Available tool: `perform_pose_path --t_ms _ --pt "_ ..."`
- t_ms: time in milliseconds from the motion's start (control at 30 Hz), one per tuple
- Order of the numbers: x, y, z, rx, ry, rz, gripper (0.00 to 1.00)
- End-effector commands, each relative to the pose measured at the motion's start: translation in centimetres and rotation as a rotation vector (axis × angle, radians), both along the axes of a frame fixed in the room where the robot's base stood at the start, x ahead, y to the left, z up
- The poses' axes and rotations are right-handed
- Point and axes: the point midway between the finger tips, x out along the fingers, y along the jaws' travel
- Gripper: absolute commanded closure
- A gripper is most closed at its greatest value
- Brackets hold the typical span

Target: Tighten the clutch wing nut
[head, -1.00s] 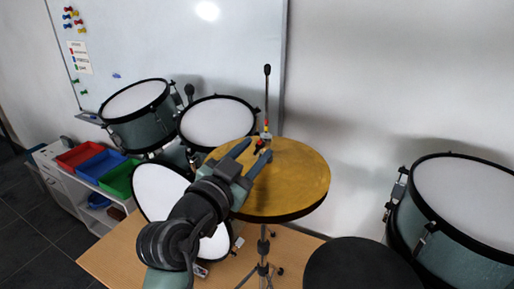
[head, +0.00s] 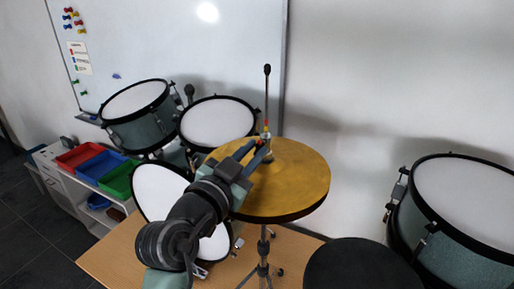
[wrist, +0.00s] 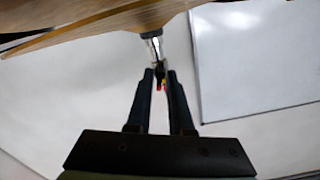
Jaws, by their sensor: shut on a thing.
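The hi-hat cymbals (head: 290,180) are brass and lie flat on a stand, with a thin upright rod (head: 267,100) through their middle. The clutch sits on the rod just above the top cymbal; its silver part (wrist: 152,47) shows in the wrist view. Small red and yellow parts at the clutch, which I take for the wing nut (wrist: 162,86), show between my fingers. My gripper (head: 262,144) reaches in over the cymbal from the lower left. Its fingers also show in the wrist view (wrist: 163,76), shut on the wing nut and partly hiding it.
Two drums (head: 216,124) stand behind on the left, and a larger drum (head: 468,200) is at the right. A round black seat or pad (head: 360,268) is in front. A whiteboard (head: 180,45) is on the wall. Red, blue and green bins (head: 98,165) stand at the left.

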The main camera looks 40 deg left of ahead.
Motion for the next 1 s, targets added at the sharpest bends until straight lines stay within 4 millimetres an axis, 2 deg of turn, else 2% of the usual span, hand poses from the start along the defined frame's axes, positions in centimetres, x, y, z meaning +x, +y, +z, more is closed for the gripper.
perform_pose_path --t_ms 133,500,1000 --pt "-0.02 0.01 -0.58 0.099 0.02 0.001 1.0" --pt "-0.04 0.06 -0.37 0.359 0.084 0.002 1.0" --pt "-0.03 0.03 -0.29 0.429 0.101 0.001 1.0"
